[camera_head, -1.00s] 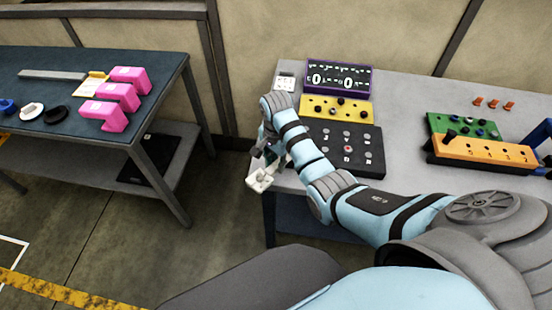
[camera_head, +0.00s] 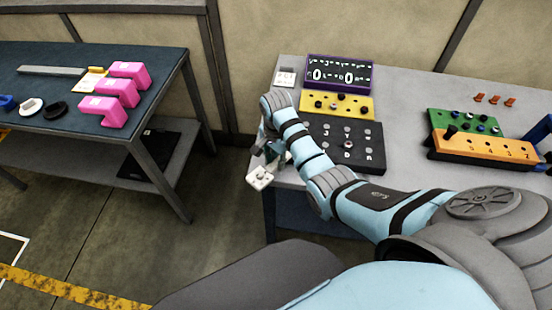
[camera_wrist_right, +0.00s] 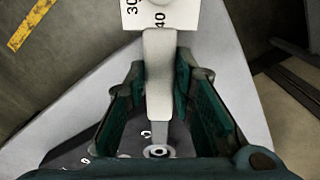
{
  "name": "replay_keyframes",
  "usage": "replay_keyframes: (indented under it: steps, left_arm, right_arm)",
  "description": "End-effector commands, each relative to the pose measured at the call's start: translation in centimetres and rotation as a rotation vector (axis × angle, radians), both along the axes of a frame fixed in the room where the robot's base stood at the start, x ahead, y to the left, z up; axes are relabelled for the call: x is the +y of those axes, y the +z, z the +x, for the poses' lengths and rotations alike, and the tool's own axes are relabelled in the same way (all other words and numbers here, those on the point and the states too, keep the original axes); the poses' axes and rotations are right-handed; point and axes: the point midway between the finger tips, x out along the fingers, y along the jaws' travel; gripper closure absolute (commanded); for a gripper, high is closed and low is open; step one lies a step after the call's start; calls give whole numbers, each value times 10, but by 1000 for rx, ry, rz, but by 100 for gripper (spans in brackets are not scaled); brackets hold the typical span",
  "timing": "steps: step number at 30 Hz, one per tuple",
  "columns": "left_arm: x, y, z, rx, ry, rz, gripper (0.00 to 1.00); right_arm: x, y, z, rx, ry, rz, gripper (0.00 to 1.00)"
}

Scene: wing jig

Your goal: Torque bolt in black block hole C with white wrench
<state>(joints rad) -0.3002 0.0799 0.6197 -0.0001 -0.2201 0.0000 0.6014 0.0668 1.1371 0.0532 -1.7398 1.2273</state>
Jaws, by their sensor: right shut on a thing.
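The white wrench (camera_head: 262,178) is held beyond the front left corner of the right table; its pale end with printed numbers 30 and 40 shows in the wrist view (camera_wrist_right: 158,16). My right gripper (camera_wrist_right: 160,95) is shut on its pale handle, which lies between both green-padded fingers. In the head view this gripper (camera_head: 270,155) is partly hidden by my arm. The black block (camera_head: 365,162) with several bolts and lettered holes lies right of the gripper; my arm covers its left part. My left gripper is not in view.
A yellow block (camera_head: 345,104) and a purple display (camera_head: 340,72) stand behind the black block. Green (camera_head: 450,120) and orange (camera_head: 480,147) blocks are at the right. Pink blocks (camera_head: 128,72) lie on the left table (camera_head: 60,60). A floor gap separates the tables.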

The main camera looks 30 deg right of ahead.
Motion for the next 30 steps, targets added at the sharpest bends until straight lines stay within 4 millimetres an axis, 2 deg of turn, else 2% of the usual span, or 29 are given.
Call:
replay_keyframes:
  steps: [9, 20, 30]
  left_arm:
    - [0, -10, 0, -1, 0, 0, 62]
    - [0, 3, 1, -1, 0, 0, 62]
    - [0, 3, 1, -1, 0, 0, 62]
  right_arm:
    - [4, -1, 17, -1, -135, 1, 100]
    - [5, 3, 15, 1, -131, 1, 100]
    - [5, 4, 15, -2, -130, 1, 100]
